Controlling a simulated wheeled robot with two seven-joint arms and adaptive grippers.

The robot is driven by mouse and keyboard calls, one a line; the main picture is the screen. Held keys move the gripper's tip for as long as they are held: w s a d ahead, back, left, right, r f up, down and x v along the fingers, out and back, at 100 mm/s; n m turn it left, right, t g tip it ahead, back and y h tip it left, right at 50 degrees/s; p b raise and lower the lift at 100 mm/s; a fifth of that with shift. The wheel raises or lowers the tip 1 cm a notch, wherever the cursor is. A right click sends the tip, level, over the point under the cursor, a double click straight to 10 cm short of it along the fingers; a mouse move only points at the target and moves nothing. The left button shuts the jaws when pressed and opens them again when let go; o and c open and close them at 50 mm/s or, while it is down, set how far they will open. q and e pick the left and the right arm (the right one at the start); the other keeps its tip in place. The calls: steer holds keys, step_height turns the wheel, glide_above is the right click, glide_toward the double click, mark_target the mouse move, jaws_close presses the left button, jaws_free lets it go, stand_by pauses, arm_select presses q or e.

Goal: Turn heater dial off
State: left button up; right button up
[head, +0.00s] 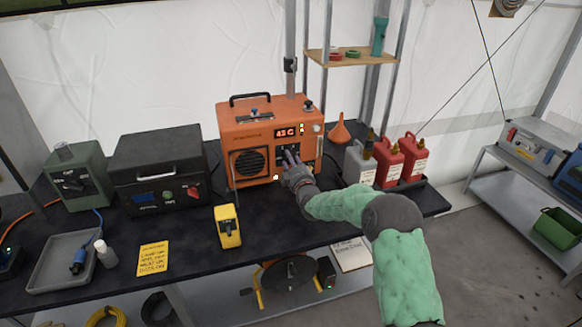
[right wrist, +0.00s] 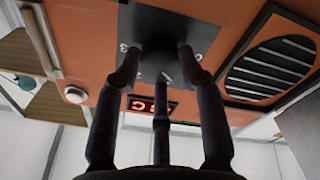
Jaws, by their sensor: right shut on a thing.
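The orange heater (head: 238,126) stands on the black table, with a round grille on its left and a lit red display (head: 287,132) that seems to read 43 C. Its dark dial plate (head: 282,152) is below the display and also shows in the right wrist view (right wrist: 190,22). My right gripper (head: 289,158) is at this plate, its fingers shut around the dial. In the right wrist view the fingers (right wrist: 157,58) close in on the plate's middle and hide most of the dial. The dial's setting cannot be read. My left gripper is not in view.
Left of the heater are a black box unit (head: 160,165) with a red knob and a green unit (head: 78,178). A yellow meter (head: 228,227) stands in front. Red bottles (head: 412,157), a grey bottle (head: 360,162) and an orange funnel (head: 340,130) are close on the right.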

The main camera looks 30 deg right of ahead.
steer(key=shift+n+b, duration=1.6)
steer(key=shift+n, duration=1.9)
steer(key=shift+y, duration=0.3)
steer(key=o, duration=1.2)
steer(key=shift+c, duration=0.2)
steer(key=shift+s, duration=0.1)
steer(key=v, duration=1.1)
steer(key=shift+s+a, duration=0.15)
steer(key=shift+s, duration=0.2)
